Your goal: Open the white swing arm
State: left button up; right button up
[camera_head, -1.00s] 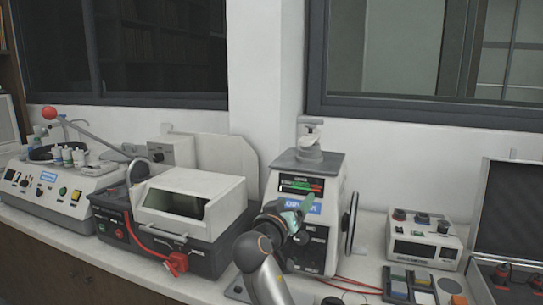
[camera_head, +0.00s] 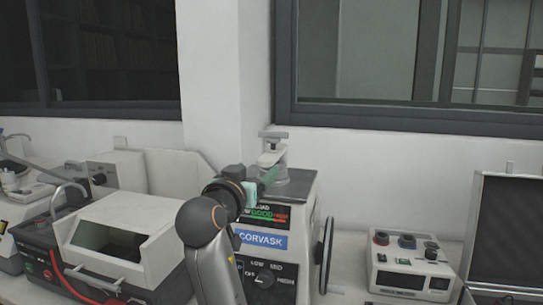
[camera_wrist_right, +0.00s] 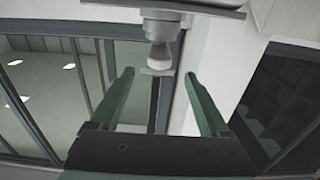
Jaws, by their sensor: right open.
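The mounting press (camera_head: 300,220) is a light grey machine labelled CORVASK with a grey top. On its top stands a grey cylinder with the white swing arm (camera_head: 269,158) over it and a grey T-shaped bar (camera_head: 274,135) above. In the right wrist view, which looks upside down, the white swing arm (camera_wrist_right: 158,56) shows between the two apart fingers of the right gripper (camera_wrist_right: 159,75), beyond the tips. Contact is not visible. My left gripper is not in view.
A white-hooded machine (camera_head: 118,235) with a red cable stands left of the press. A black handwheel (camera_head: 326,255) is on the press's right side. A small control box (camera_head: 410,265) and an open dark case (camera_head: 510,235) are further right. The wall is close behind.

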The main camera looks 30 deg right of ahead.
aim_at(270, 154)
jog(key=p+x, duration=0.2)
jog(key=x, duration=0.8)
jog(key=shift+w+d+r+p, duration=0.15)
jog(key=shift+p, duration=0.15)
jog(key=shift+w+d, duration=0.5)
jog(key=shift+d, duration=0.05)
grip_shut()
dwell(0.5)
